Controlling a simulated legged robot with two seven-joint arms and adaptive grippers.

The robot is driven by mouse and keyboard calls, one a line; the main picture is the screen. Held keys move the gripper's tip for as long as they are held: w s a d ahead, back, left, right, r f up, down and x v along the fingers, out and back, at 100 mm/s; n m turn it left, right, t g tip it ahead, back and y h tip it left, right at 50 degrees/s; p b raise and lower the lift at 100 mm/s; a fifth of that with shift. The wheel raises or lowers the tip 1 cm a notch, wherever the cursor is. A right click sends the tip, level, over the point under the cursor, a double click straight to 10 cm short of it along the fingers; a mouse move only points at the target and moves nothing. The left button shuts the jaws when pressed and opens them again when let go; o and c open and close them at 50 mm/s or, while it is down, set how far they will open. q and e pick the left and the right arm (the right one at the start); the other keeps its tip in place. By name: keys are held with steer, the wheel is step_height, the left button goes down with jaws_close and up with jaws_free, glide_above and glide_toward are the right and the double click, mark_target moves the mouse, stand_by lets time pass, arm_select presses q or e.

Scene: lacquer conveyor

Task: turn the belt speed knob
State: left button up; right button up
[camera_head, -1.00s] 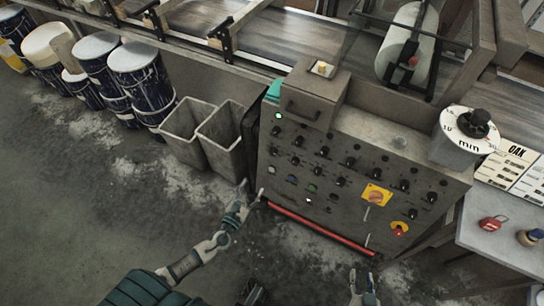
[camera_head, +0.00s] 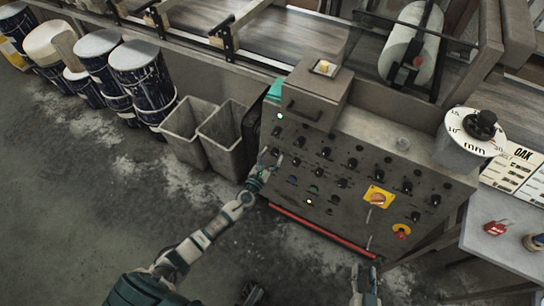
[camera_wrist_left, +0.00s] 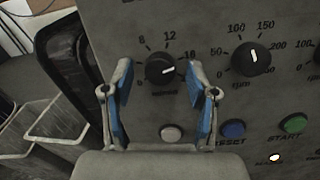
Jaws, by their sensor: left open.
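A black knob (camera_wrist_left: 163,69) with a white pointer line and a dial of 8, 12 and 16 sits on the grey control panel (camera_head: 340,210). The unit text below it is too blurred to read surely. My left gripper (camera_wrist_left: 160,85) is open, with one blue-padded finger on each side of this knob in the left wrist view. I cannot tell whether the pads touch it. In the head view, the left gripper (camera_head: 268,162) is at the panel's left edge, and small knobs there are partly hidden. My right gripper (camera_head: 365,278) is open and empty at the bottom edge.
A second knob (camera_wrist_left: 250,57), marked 50 to 200, is to the right. A white button (camera_wrist_left: 172,133), a blue button (camera_wrist_left: 233,129) and a green button (camera_wrist_left: 294,124) are below. Grey bins (camera_head: 222,138) stand left of the panel; a red bar (camera_head: 320,233) runs along its bottom.

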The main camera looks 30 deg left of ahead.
arm_select(q)
steer(key=shift+c, duration=0.2)
jaws_close()
